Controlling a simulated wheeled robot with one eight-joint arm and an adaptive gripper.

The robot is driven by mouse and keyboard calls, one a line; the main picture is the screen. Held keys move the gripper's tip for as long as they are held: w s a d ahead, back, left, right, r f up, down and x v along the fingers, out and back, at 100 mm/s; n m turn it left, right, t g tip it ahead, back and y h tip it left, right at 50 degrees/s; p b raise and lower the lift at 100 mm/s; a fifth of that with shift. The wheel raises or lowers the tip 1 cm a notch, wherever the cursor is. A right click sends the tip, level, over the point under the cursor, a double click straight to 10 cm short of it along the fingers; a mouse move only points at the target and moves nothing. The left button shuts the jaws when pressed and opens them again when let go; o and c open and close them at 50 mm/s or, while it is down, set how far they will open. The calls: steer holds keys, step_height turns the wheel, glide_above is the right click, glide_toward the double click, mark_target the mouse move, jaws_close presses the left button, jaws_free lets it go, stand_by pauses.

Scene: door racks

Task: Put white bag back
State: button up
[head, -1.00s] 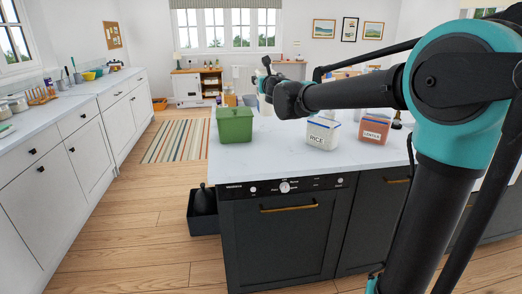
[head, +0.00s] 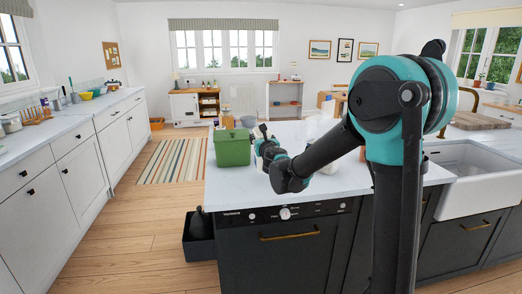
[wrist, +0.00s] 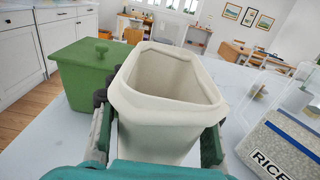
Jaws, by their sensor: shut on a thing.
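A cream-white, open-topped container (wrist: 165,120), which I take as the white bag, stands upright between my fingers in the wrist view. It looks stiff-walled and empty inside. My gripper (wrist: 158,118) is shut on it, one finger on each side. In the head view my gripper (head: 263,134) is low over the island, just right of the green bin; the white bag is not clearly visible there, behind my arm. Whether its base touches the worktop cannot be seen.
The lidded green bin (head: 233,147) stands close on the left, also seen in the wrist view (wrist: 88,75). A clear box labelled RICE (wrist: 285,145) is close on the right. The island worktop (head: 335,180) has free room in front. A sink (head: 465,175) lies right.

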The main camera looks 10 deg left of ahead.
mark_target(258, 161)
steer(key=shift+f, duration=2.55)
steer(key=o, duration=1.6)
steer(key=shift+f, duration=0.1)
